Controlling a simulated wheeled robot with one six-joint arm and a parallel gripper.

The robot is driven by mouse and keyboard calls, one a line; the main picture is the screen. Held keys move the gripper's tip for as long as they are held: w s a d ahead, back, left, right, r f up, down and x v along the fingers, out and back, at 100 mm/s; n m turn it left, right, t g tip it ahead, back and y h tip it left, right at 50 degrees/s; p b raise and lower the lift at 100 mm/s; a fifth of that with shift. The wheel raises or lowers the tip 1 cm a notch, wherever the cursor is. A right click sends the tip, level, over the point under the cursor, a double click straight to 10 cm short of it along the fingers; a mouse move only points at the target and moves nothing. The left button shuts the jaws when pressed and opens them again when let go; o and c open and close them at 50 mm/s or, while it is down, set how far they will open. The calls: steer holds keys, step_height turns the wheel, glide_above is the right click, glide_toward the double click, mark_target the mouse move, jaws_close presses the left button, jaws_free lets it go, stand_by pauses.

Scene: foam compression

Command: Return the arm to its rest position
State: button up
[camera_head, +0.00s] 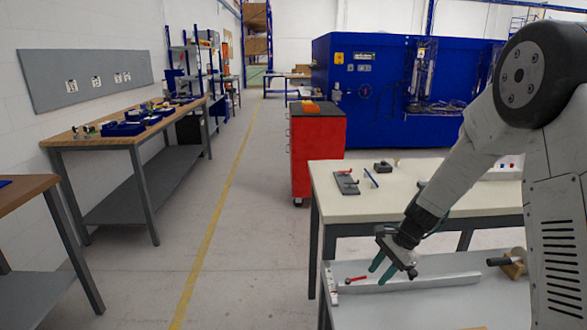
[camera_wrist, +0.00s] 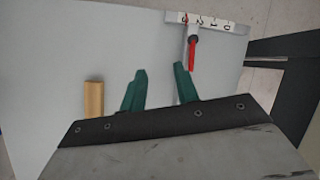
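My arm (camera_head: 470,160) reaches down and to the left from the right side of the head view. My gripper (camera_head: 381,269) hangs over the grey bench top (camera_head: 450,304), its green fingers pointing down. In the wrist view, the two green fingers of my gripper (camera_wrist: 160,74) stand apart with nothing between them, so it is open and empty. A red-handled tool (camera_wrist: 192,52) lies ahead of the fingers, by a white numbered strip (camera_wrist: 221,25). A wooden piece (camera_wrist: 94,98) is left of the fingers.
A long pale bar (camera_head: 440,281) and a wooden block (camera_head: 514,266) lie on the near bench. A cream-topped table (camera_head: 420,190) with small items stands behind it. A red cabinet (camera_head: 318,150) is farther back. The floor aisle (camera_head: 250,220) at left is clear.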

steer(key=s+r+n+h, duration=0.2)
steer(key=s+r+n, duration=0.5)
steer(key=s+r, duration=0.5)
steer(key=s+r+n+t+h, duration=0.1)
steer(key=s+r+n+h, duration=0.2)
steer(key=s+r, duration=0.9)
steer(key=s+n, duration=0.3)
steer(key=s, duration=0.6)
steer(key=shift+n, duration=0.4)
